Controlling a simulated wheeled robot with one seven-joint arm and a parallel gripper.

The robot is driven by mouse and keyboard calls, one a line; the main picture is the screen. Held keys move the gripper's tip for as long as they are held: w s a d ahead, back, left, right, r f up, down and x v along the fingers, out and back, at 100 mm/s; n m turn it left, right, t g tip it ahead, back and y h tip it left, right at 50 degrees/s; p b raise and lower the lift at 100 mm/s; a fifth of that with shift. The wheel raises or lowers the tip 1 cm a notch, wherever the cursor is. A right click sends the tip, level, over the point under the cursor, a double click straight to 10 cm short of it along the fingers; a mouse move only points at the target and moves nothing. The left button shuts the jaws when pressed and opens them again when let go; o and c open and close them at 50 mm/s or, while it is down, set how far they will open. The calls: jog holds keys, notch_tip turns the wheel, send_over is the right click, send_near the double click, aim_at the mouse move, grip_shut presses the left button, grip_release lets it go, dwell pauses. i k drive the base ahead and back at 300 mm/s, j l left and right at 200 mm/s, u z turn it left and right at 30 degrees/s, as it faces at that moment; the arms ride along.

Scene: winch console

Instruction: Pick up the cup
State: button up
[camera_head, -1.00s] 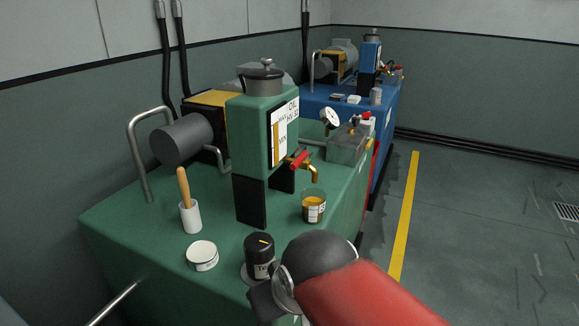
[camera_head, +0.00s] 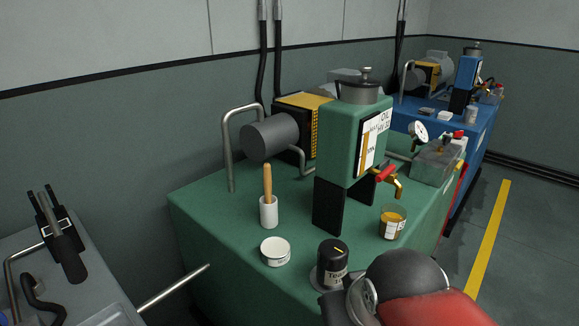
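A clear glass cup (camera_head: 393,222) with amber liquid and a white label stands upright on the green console (camera_head: 215,240), below and just right of the brass tap (camera_head: 392,186). A white cup-shaped holder (camera_head: 268,212) with a wooden-handled tool in it stands further left. My red and dark grey arm comes in at the lower right, in front of the console. I cannot make out my gripper or its fingertips.
The green tank (camera_head: 345,140) stands behind the cup. A grey bench with a black forked object (camera_head: 58,240) is at left. Floor is clear at right.

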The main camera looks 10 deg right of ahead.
aim_at(393, 216)
jog(key=u, duration=3.6)
jog(key=z, duration=3.85)
jog(key=k+l+z, duration=0.3)
jog(key=k, duration=0.15)
jog(key=j, duration=0.1)
